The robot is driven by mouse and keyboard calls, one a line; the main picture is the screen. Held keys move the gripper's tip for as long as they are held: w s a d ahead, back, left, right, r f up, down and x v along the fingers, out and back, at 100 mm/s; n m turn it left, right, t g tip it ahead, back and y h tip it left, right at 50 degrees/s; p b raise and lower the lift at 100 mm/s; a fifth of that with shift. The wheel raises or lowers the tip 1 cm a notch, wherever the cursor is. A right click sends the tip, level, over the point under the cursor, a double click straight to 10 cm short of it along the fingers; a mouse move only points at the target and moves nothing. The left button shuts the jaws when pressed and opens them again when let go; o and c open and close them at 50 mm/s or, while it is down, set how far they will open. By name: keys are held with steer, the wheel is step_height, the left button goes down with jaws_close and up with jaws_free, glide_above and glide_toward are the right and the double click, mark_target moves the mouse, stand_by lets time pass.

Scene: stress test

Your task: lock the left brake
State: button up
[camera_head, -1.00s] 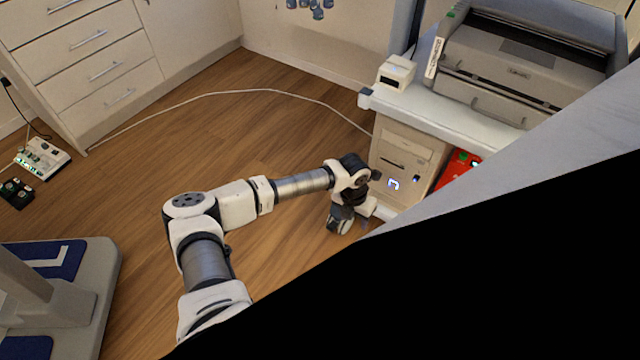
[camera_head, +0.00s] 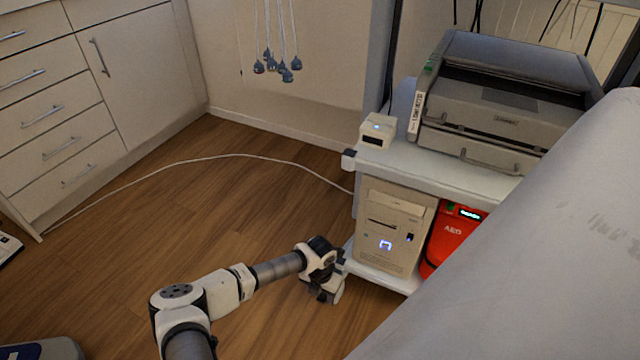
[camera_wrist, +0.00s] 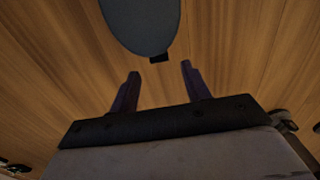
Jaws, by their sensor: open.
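The cart (camera_head: 430,170) stands at the right in the head view, with its lower shelf near the floor. My gripper (camera_head: 326,293) is low beside the cart's lower left corner. In the wrist view my gripper (camera_wrist: 160,72) is open, its two dark fingers apart with nothing between them. Just beyond the fingertips is a grey rounded part (camera_wrist: 142,22) with a small black tab (camera_wrist: 159,58) at its lower end. It may be a caster and its brake, but I cannot tell for sure. The left brake is not clearly visible in the head view.
A beige computer case (camera_head: 392,235) and a red AED bag (camera_head: 455,235) sit on the lower shelf. A printer-like machine (camera_head: 510,100) and a small box (camera_head: 378,130) are on top. A white cable (camera_head: 240,156) crosses the floor. A grey padded surface (camera_head: 540,250) blocks the lower right.

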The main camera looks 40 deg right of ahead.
steer(key=shift+f+b, duration=0.5)
steer(key=shift+f, duration=1.35)
